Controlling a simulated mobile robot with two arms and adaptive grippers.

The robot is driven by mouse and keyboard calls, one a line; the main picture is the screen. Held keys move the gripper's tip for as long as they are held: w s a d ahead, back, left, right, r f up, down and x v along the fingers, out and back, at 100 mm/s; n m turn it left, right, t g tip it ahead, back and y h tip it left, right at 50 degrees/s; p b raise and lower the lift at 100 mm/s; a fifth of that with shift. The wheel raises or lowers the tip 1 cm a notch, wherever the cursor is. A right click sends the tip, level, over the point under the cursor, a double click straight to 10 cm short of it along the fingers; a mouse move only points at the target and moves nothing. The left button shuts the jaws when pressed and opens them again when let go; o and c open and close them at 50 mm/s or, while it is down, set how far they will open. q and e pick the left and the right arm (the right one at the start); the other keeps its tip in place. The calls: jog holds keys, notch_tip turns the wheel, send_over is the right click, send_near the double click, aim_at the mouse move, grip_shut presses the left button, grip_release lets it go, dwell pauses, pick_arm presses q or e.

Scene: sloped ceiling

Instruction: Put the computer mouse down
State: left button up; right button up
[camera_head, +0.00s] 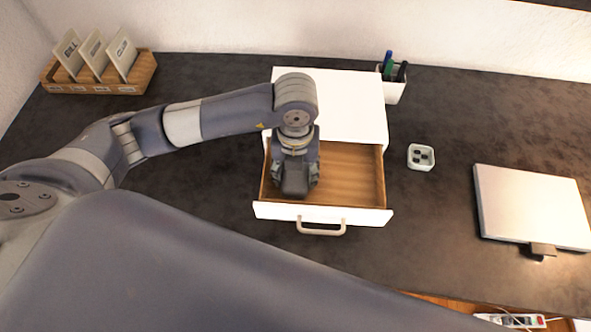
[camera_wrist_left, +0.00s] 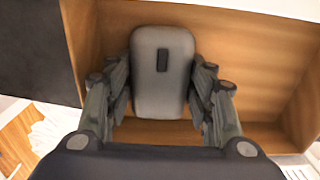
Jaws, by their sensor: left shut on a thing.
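The computer mouse (camera_wrist_left: 150,98) is dark grey with a black wheel strip, and it is held between the fingers of my left gripper (camera_wrist_left: 162,85). In the head view the mouse (camera_head: 295,181) shows at the tip of my left gripper (camera_head: 296,178), over the left part of the open drawer (camera_head: 350,170). The drawer has a wooden inside and a white front with a handle (camera_head: 321,229). The drawer floor (camera_wrist_left: 245,70) lies under the mouse in the wrist view. I cannot tell whether the mouse touches it. My right gripper is not in view.
The white drawer unit (camera_head: 345,100) stands on a dark desk. A pen cup (camera_head: 394,85) stands behind it at the right. A small white box (camera_head: 421,157) and a closed laptop (camera_head: 532,206) lie further right. A wooden file holder (camera_head: 98,80) is at the far left. The drawer's right part is empty.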

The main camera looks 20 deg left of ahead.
aim_at(296, 173)
pick_arm(q)
jog(key=shift+f, duration=0.15)
jog(key=o, duration=1.1)
jog(key=shift+r, duration=0.3)
jog(key=shift+r+b, duration=0.85)
jog(key=shift+r, duration=5.05)
